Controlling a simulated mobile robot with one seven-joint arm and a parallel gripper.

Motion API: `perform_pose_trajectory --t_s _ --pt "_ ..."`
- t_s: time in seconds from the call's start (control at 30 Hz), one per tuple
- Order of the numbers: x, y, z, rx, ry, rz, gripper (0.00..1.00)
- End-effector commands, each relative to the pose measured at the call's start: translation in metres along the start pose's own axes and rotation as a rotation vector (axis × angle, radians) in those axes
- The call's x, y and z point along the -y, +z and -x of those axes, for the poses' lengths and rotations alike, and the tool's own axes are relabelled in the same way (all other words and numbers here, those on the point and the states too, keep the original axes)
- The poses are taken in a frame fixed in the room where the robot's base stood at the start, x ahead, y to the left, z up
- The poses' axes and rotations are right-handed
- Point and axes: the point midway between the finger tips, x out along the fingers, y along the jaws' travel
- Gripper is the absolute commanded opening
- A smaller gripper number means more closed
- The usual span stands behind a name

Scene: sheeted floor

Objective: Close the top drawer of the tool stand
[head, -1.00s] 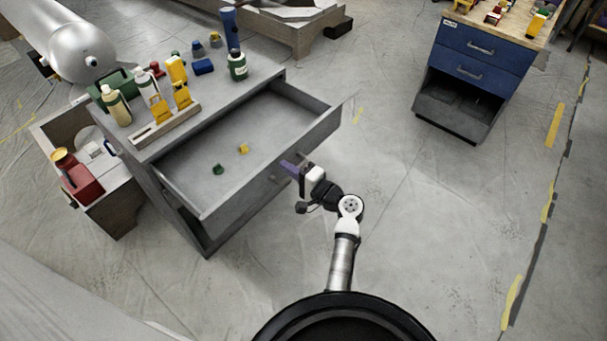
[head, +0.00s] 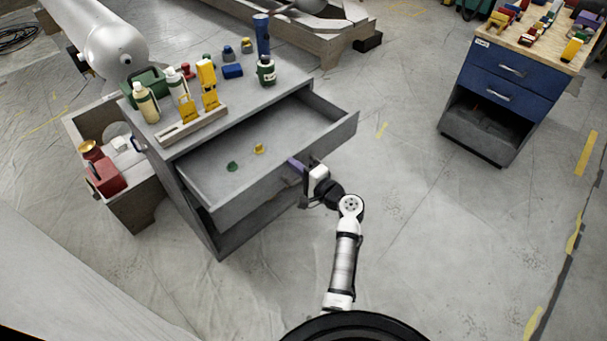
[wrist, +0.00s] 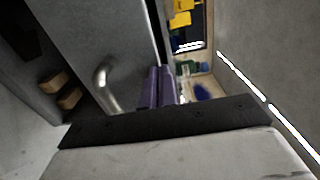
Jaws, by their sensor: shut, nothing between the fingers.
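The grey tool stand (head: 190,150) is left of centre in the head view. Its top drawer (head: 285,155) is pulled far out and holds a small green piece (head: 232,166) and a small yellow piece (head: 259,148). My gripper (head: 293,163) is shut and empty, with its purple fingers at the drawer's front panel. In the wrist view the purple fingers (wrist: 160,87) lie together beside the curved metal handle (wrist: 104,88) on the drawer front. They appear close to or against the panel; exact contact cannot be told.
Bottles, yellow tools in a wooden rack (head: 190,128) and a green container (head: 266,71) stand on the stand's top. A wooden crate (head: 135,205) with red items is at its left. A blue drawer cabinet (head: 505,85) stands at the right. Floor between them is clear.

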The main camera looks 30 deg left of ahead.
Motion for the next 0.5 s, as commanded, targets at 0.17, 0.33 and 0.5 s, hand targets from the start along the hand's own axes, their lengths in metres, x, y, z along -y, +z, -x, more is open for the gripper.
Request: perform_pose_trajectory --t_s 0.17,0.33,0.5 --pt "-0.005 0.001 -0.048 0.005 -0.002 0.004 0.0" --pt "-0.005 0.001 -0.096 0.006 -0.002 0.005 0.0" --pt "-0.005 0.002 -0.14 0.005 -0.001 0.003 0.0"
